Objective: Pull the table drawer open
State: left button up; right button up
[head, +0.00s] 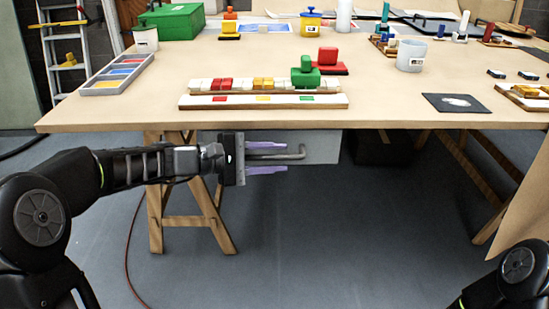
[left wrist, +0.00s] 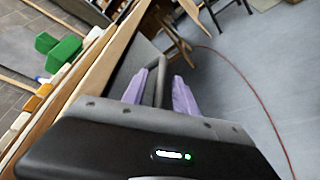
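The table (head: 120,115) has a grey drawer (head: 325,147) under its front edge; I cannot tell whether it stands out at all. A grey bar handle (head: 299,152) is on the drawer's front. My left gripper (head: 284,157) is in front of the drawer, its two purple fingers apart, one above and one below the handle. In the left wrist view the handle (left wrist: 158,84) lies between the spread fingers (left wrist: 160,88), with gaps beside it. My right arm shows only at the lower right of the head view; its gripper is out of the frame.
On the table top are a long board with coloured tiles (head: 262,102), a tray of coloured compartments (head: 118,74) and a grey cup (head: 411,55). A wooden trestle (head: 206,215) stands left of the drawer.

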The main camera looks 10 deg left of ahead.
pick_arm(q)
grip_shut()
dwell(1.4)
